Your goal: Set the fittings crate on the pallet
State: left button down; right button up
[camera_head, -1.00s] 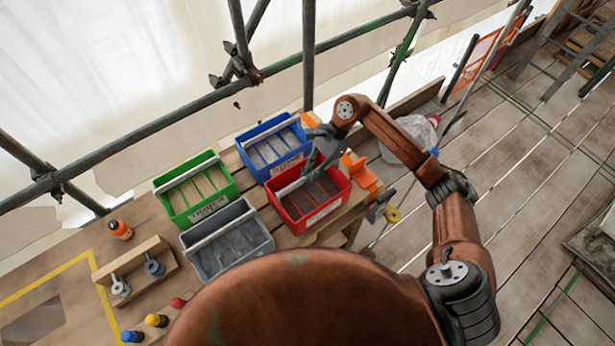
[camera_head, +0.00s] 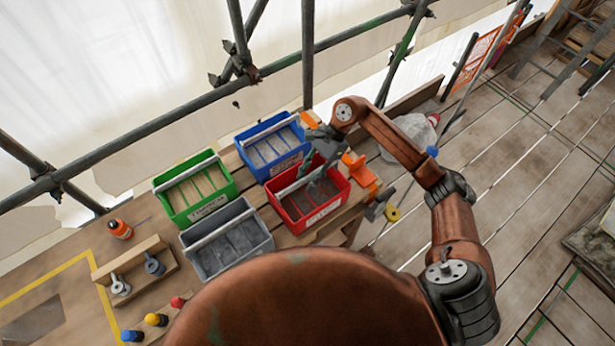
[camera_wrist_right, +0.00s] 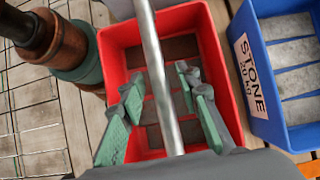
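Several open crates with bar handles stand on the wooden bench: a red crate (camera_head: 335,215), a blue crate (camera_head: 246,160), a green crate (camera_head: 170,207) and a grey crate (camera_head: 258,249). Their labels are too small in the head view to tell which is the fittings crate. In the right wrist view the blue crate (camera_wrist_right: 256,85) reads "STONE 20 kg". My right gripper (camera_head: 316,176) is over the red crate. In the wrist view its open fingers (camera_wrist_right: 161,82) straddle the red crate's metal handle bar (camera_wrist_right: 153,50), apart from it. My left gripper is out of view.
A slatted wooden pallet-like piece (camera_head: 590,40) shows at the far upper right, partly behind a grey ladder-like frame. An orange clamp (camera_head: 360,172) is beside the red crate. An orange bottle (camera_head: 120,229) and a wooden holder (camera_head: 135,265) are at left. Scaffold tubes run behind the bench.

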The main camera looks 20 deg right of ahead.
jog(key=v, duration=1.2)
jog(key=shift+r, duration=0.15)
